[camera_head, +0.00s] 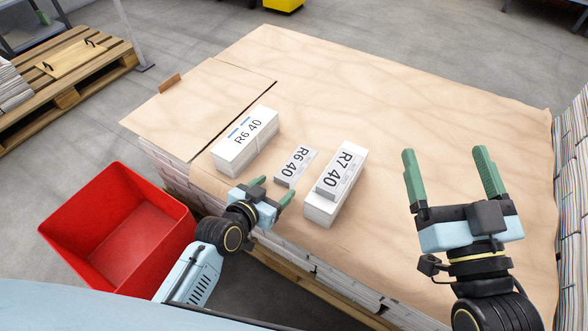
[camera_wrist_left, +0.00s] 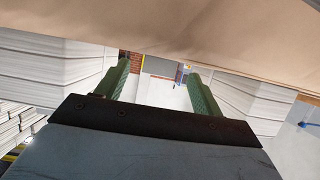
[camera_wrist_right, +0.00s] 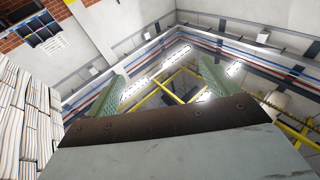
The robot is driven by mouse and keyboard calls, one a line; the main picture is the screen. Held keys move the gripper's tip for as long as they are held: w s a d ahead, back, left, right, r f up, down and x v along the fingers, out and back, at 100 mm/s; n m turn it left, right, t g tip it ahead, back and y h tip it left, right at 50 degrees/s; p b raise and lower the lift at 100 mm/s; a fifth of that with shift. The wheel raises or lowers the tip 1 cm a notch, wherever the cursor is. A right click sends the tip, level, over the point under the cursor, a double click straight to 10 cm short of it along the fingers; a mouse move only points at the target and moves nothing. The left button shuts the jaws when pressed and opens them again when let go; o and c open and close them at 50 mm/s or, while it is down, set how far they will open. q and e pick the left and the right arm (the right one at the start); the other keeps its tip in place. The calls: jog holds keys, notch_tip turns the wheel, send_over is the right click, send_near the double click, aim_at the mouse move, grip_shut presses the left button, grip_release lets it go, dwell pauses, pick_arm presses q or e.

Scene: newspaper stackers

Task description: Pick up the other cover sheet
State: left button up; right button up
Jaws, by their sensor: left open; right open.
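A loose grey sheet (camera_head: 295,167) marked "R6 40" lies on the brown board (camera_head: 400,100), between two white bundles. The left bundle (camera_head: 236,154) has "R6 40" in print on its top. The right bundle (camera_head: 322,207) carries a grey sheet (camera_head: 340,171) marked "R7 40". My left gripper (camera_head: 271,190) is open and empty, just in front of the loose sheet and apart from it. Its green fingers also show in the left wrist view (camera_wrist_left: 160,75). My right gripper (camera_head: 445,152) is open, empty and raised, right of the R7 bundle; the right wrist view shows its fingers (camera_wrist_right: 163,80).
A red bin (camera_head: 120,235) stands on the floor at the left front. A smaller brown board (camera_head: 190,105) with a small brown block (camera_head: 169,83) adjoins the large one. Stacked paper (camera_head: 574,185) rises along the right edge. The back of the large board is clear.

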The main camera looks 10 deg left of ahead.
pick_arm(q)
jog(key=shift+b+x, duration=0.35)
jog(key=shift+x, duration=0.55)
pick_arm(e)
jog(key=shift+s+a+r+t+y, duration=0.1)
jog(key=shift+s+r+t+y, duration=0.1)
jog(key=shift+r+t, duration=0.3)
jog(key=shift+s+r+t+y, duration=0.25)
jog(key=shift+r+t, duration=0.1)
jog(key=shift+r, duration=0.3)
jog(key=shift+s+a+r+t+y, duration=0.1)
jog(key=shift+s+r+t+y, duration=0.1)
jog(key=shift+r+t, duration=0.3)
pick_arm(q)
jog(key=c, duration=0.8)
jog(key=shift+r, duration=0.1)
